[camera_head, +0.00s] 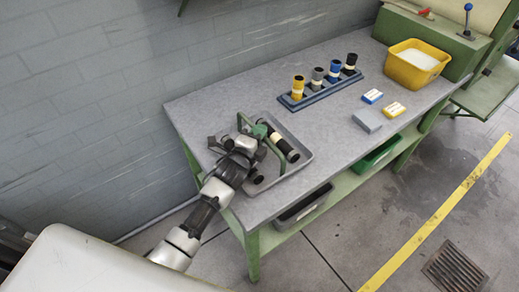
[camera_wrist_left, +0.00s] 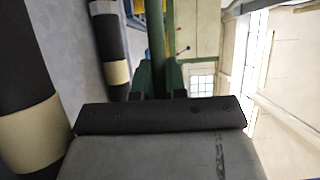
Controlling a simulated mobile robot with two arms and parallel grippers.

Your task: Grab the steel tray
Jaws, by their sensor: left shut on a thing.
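The steel tray (camera_head: 303,160) is a shallow grey tray on the left end of the workbench. Black rods with cream bands (camera_head: 284,146) lie in it. In the left wrist view, dark rods with cream bands (camera_wrist_left: 117,72) stand close beside my fingers. My left gripper (camera_head: 258,133) reaches over the tray's left part from the front left. My right gripper is not in view.
A blue rack (camera_head: 316,92) with upright yellow, grey, blue and black cylinders stands behind the tray. Small boxes (camera_head: 367,120) and a yellow bin (camera_head: 417,65) are to the right. Bins (camera_head: 305,207) sit on the lower shelf.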

